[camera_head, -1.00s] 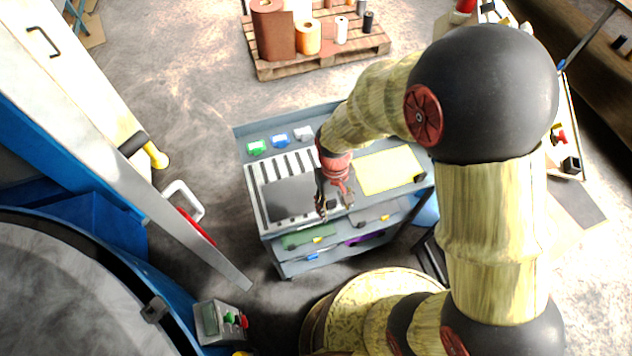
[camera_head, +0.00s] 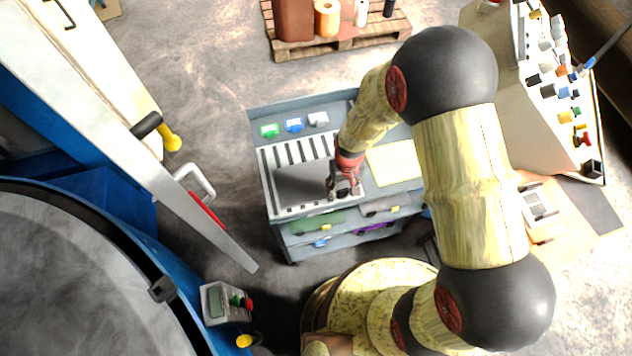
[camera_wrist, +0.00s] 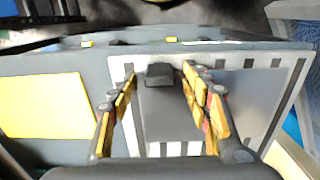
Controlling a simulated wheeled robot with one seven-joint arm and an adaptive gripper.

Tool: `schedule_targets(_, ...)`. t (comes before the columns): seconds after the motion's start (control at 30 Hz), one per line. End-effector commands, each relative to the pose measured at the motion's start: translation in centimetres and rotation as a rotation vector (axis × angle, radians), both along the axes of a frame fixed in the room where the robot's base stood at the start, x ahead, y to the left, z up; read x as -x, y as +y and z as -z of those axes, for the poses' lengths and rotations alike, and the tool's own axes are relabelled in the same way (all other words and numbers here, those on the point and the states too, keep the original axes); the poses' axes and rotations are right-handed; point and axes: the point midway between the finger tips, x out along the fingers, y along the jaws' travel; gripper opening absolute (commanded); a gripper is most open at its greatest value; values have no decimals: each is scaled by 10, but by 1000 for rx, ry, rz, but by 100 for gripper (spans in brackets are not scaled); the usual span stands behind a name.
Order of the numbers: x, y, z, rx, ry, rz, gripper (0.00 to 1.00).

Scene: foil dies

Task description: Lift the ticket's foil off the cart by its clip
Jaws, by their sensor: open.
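A dark grey foil sheet (camera_head: 300,184) lies on a white slotted plate (camera_head: 268,165) on top of the grey cart (camera_head: 262,113). In the wrist view the foil (camera_wrist: 168,122) stretches between my fingers, with a dark block-like clip (camera_wrist: 160,75) at its far end. My gripper (camera_head: 343,190) is over the right edge of the foil in the head view. In the wrist view my gripper (camera_wrist: 159,73) is open, with one yellow-padded finger on each side of the clip. The fingers appear apart from the clip; their height over it is hard to judge.
A yellow sheet (camera_head: 394,164) lies beside the plate. Green (camera_head: 269,130), blue (camera_head: 294,125) and pale (camera_head: 318,118) small items sit along the cart's back. Lower shelves hold a green sheet (camera_head: 318,222) and others with clips. A pallet (camera_head: 340,40) with rolls stands behind.

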Motion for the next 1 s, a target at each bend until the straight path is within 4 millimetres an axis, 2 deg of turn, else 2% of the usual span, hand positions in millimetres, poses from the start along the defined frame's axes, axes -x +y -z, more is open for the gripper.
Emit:
schedule_targets(0.27,-1,0,5,-1,-2,0,48)
schedule_targets(1.0,-1,0,4,0,-1,0,6)
